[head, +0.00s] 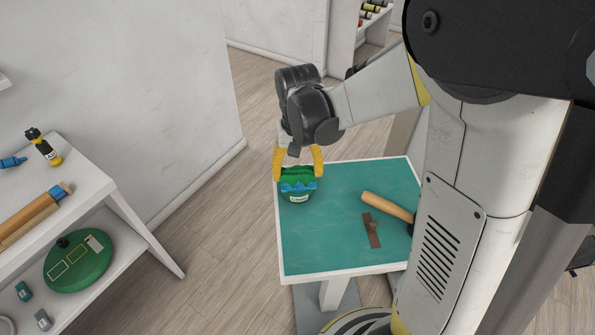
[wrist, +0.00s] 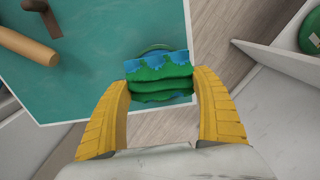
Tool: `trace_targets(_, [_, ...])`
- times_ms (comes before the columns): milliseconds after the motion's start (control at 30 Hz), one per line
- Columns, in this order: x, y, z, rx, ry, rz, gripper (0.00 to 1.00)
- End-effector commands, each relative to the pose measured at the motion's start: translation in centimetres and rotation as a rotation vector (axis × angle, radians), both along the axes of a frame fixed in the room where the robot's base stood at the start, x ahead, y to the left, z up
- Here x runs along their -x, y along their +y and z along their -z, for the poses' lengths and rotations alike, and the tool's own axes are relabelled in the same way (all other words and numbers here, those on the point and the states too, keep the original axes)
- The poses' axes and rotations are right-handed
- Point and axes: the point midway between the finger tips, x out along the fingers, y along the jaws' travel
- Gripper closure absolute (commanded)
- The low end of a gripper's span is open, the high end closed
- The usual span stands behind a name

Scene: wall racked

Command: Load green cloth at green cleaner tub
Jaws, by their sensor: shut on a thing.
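The green cloth (head: 298,175) is a folded bundle with a blue edge, and it also shows in the wrist view (wrist: 160,87). My gripper (head: 298,176) is shut on it, with one yellow finger at each side; the fingers show in the wrist view (wrist: 161,88) too. The green cleaner tub (head: 299,198) stands upright near the far left corner of the teal table, with a white label on its front. The cloth is right over the tub and hides most of its top. Only a green rim (wrist: 157,46) shows past the cloth in the wrist view. I cannot tell whether they touch.
A hammer with a wooden handle (head: 388,206) lies on the teal table (head: 330,245), right of the tub. The table's front left is clear.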

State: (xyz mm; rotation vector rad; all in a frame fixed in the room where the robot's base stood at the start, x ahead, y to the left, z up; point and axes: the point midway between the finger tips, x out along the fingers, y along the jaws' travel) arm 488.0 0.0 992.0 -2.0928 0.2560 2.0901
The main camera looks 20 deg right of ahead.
Motion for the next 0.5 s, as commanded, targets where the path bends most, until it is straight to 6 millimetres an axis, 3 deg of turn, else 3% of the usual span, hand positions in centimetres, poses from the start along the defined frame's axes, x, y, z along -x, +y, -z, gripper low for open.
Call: trace_targets(500, [0.07,0.0,-0.68,0.0,0.001,0.0,0.49])
